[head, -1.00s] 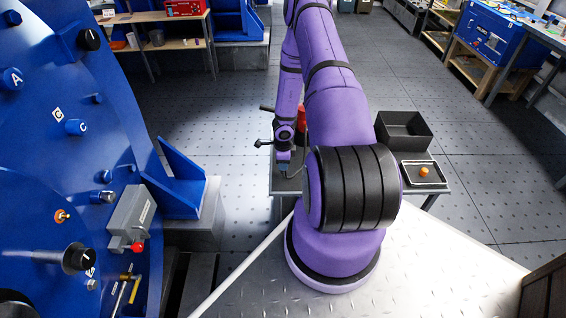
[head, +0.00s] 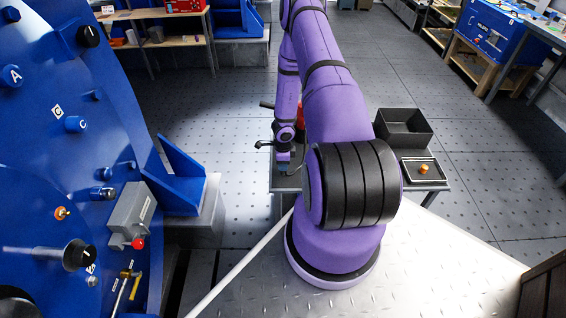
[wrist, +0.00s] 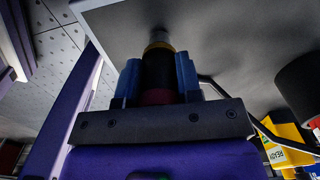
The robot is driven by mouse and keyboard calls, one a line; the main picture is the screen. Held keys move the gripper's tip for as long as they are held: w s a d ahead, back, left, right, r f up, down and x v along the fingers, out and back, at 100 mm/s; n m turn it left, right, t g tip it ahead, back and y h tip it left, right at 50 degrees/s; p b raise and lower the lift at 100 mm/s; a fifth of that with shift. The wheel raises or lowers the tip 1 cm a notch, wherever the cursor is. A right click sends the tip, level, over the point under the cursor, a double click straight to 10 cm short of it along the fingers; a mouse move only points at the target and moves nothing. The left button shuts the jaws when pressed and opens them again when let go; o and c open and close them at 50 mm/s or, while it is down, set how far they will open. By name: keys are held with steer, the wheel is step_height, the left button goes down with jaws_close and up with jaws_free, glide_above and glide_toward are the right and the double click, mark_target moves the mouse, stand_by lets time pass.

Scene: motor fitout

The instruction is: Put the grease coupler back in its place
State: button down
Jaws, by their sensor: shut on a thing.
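My gripper (wrist: 158,78) shows in the wrist view with its two blue fingers shut on the grease coupler (wrist: 158,68). The coupler has a dark body, a red band at the fingers, a yellow band and a silver tip. The tip points away from the gripper towards a grey surface (wrist: 225,45); I cannot tell whether it touches. In the head view my gripper (head: 283,170) is small and low at the grey table (head: 289,184), left of my purple arm. The coupler cannot be made out there. Its place cannot be identified for certain.
A black open bin (head: 404,128) and a shallow tray (head: 422,172) with an orange-topped piece (head: 423,169) stand right of my arm. A red object (head: 301,118) is partly hidden behind it. The blue machine (head: 75,170) fills the left. A yellow object (wrist: 290,145) shows in the wrist view.

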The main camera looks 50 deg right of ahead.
steer(key=shift+f, duration=0.3)
steer(key=c, duration=0.7)
jaws_free()
steer(key=shift+r, duration=0.2)
steer(key=shift+r, duration=5.2)
